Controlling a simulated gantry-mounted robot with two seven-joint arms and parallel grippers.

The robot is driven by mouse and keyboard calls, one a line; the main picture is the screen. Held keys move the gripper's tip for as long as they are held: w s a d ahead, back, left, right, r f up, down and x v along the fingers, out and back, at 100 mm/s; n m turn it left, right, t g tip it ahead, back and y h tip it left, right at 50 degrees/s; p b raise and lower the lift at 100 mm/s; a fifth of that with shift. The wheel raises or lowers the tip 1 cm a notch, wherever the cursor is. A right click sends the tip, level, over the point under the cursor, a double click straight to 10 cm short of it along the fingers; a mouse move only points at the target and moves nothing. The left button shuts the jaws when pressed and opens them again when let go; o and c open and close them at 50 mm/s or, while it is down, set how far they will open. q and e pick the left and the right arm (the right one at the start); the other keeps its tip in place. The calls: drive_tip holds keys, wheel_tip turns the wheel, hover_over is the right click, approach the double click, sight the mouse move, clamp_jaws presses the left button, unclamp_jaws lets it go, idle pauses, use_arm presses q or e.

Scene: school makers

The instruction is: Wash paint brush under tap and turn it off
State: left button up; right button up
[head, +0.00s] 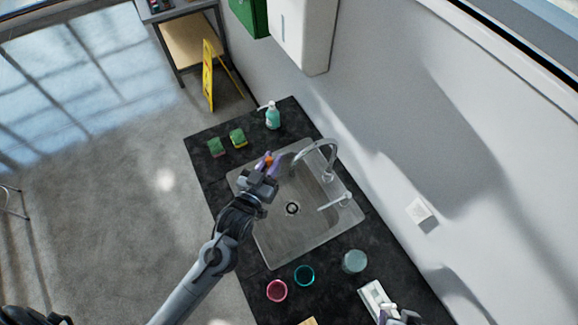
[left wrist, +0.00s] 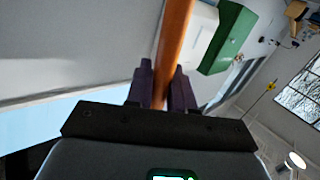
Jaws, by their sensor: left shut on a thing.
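My left gripper (head: 267,166), with purple fingers, is over the left rim of the steel sink (head: 277,247). It is shut on the paint brush, whose orange handle (left wrist: 175,45) stands between the fingers in the left wrist view. In the head view only a small orange bit (head: 268,160) of it shows; the bristles cannot be made out. The curved tap (head: 326,153) arches over the sink, to the right of the gripper. A tap lever (head: 334,201) lies on the right rim. I cannot tell whether water runs. My right gripper (head: 396,316) is partly seen at the bottom edge.
The black counter (head: 222,188) holds green sponges (head: 237,138), a soap bottle (head: 272,116), a pink cup (head: 277,291), a teal cup (head: 304,275) and a glass jar (head: 354,262). A white item (head: 374,297) lies by my right gripper. The wall bounds the right side.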

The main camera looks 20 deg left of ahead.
use_arm(q)
drive_tip(key=s+a+f+n+g+y+b, duration=0.3)
drive_tip(key=a+f+n+g+y+b, duration=0.55)
drive_tip(key=a+f+n, duration=0.75)
use_arm(e)
wheel_tip(320, 180, down, 31)
drive_tip(key=b, duration=2.2)
drive_tip(key=shift+r, duration=0.1)
use_arm(q)
drive_tip(key=w+d+f, duration=0.2)
drive_tip(key=w+f, duration=0.1)
drive_tip(key=f, duration=0.5)
drive_tip(key=w+d+f+t+b, duration=0.1)
drive_tip(key=w+f, duration=0.3)
drive_tip(key=f, duration=0.4)
drive_tip(key=w+d+f+b, duration=0.1)
drive_tip(key=w+f, duration=0.3)
drive_tip(key=f, duration=0.4)
drive_tip(key=shift+d+f+n+y, duration=0.2)
drive_tip(key=shift+d+n+y, duration=0.15)
drive_tip(key=shift+d, duration=0.45)
use_arm(e)
drive_tip(key=shift+d+f, duration=0.1)
drive_tip(key=shift+f, duration=0.8)
